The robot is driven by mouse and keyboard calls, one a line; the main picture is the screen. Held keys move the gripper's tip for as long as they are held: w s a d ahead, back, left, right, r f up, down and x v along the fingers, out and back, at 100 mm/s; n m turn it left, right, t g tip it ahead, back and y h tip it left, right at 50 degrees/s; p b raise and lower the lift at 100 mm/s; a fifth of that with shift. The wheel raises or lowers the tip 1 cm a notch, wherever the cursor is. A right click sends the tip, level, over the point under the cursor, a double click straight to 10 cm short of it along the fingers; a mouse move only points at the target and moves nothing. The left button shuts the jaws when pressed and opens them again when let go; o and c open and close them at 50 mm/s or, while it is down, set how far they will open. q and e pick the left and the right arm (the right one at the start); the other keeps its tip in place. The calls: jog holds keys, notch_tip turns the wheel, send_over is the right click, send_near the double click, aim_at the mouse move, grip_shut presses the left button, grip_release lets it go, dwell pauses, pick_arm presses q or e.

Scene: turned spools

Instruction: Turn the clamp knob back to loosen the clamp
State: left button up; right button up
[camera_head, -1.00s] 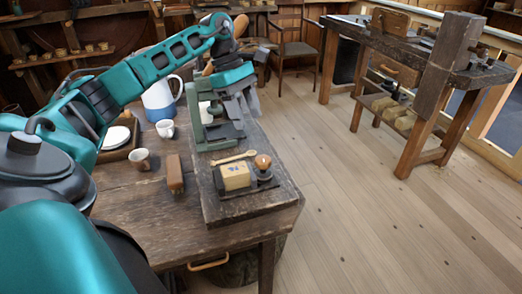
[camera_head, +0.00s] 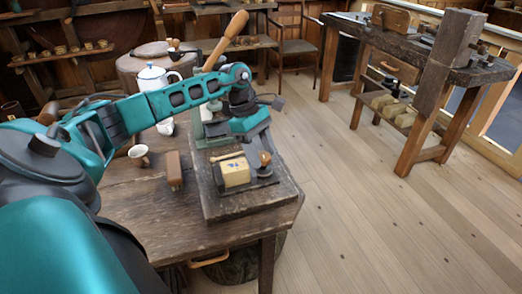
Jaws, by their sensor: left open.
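The clamp (camera_head: 262,182) sits at the near end of a dark raised board on the wooden workbench. Its round wooden knob (camera_head: 265,158) stands up at the right, beside a pale yellow block (camera_head: 236,174) with a dark mark on top. My left gripper (camera_head: 257,148) points down from above, just over and behind the knob. It is open, and its fingers partly hide the area around the knob. I cannot tell whether they touch it. My right gripper is out of view.
A green press (camera_head: 198,125) with a long wooden lever (camera_head: 226,40) stands behind, partly covered by my arm.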

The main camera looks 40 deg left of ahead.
pick_arm(q)
jog(key=c, duration=0.8)
jog(key=shift+o, duration=0.2)
